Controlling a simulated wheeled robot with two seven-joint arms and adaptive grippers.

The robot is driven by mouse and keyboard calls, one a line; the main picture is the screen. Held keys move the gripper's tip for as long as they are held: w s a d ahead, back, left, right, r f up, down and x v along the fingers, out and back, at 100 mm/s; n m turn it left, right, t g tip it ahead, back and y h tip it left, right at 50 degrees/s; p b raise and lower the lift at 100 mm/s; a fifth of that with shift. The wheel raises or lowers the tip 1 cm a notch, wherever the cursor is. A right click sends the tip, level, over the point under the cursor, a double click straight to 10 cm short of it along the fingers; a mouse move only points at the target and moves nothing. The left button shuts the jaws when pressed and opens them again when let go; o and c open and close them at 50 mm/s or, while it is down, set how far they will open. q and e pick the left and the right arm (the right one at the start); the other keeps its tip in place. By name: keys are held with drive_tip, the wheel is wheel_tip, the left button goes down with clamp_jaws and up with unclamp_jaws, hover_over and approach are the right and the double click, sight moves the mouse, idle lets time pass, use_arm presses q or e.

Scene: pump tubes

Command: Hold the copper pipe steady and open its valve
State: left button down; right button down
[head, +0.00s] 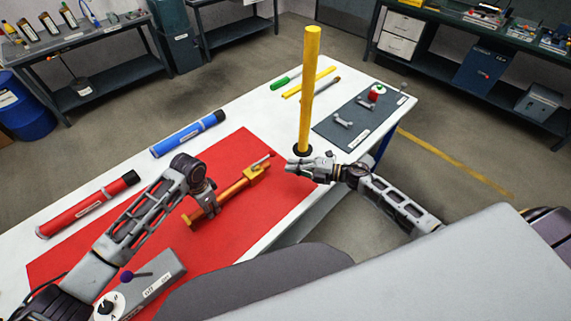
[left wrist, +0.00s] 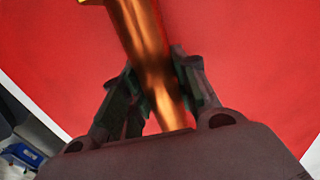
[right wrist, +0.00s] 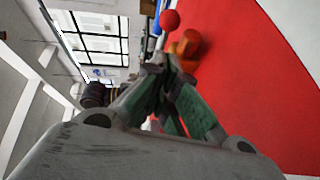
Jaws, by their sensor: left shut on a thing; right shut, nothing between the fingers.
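The copper pipe (head: 233,190) lies over the red mat (head: 120,238), running from lower left to upper right. My left gripper (head: 208,207) is shut on the pipe near its lower-left part. In the left wrist view the pipe (left wrist: 143,35) passes between the two fingers. The valve (head: 258,171) is at the pipe's upper-right end, with a short lever (head: 262,160) on it. In the right wrist view the lever's red knob (right wrist: 169,19) and the orange pipe end (right wrist: 186,45) show beyond the fingertips. My right gripper (head: 290,166) is shut and empty, apart from the valve and to its right.
A yellow post (head: 308,90) stands upright just behind my right gripper. Red (head: 88,204) and blue (head: 187,134) tubes lie at the left and back of the table. A dark grey mat (head: 340,143) holds small parts. A grey switch box (head: 155,283) is near the front left.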

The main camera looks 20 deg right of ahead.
drive_tip(key=v, duration=0.7)
drive_tip(key=shift+w+d, duration=0.15)
use_arm(q)
drive_tip(key=c, duration=1)
unclamp_jaws()
drive_tip(key=shift+r, duration=0.1)
wheel_tip(320, 180, up, 12)
idle(0.5)
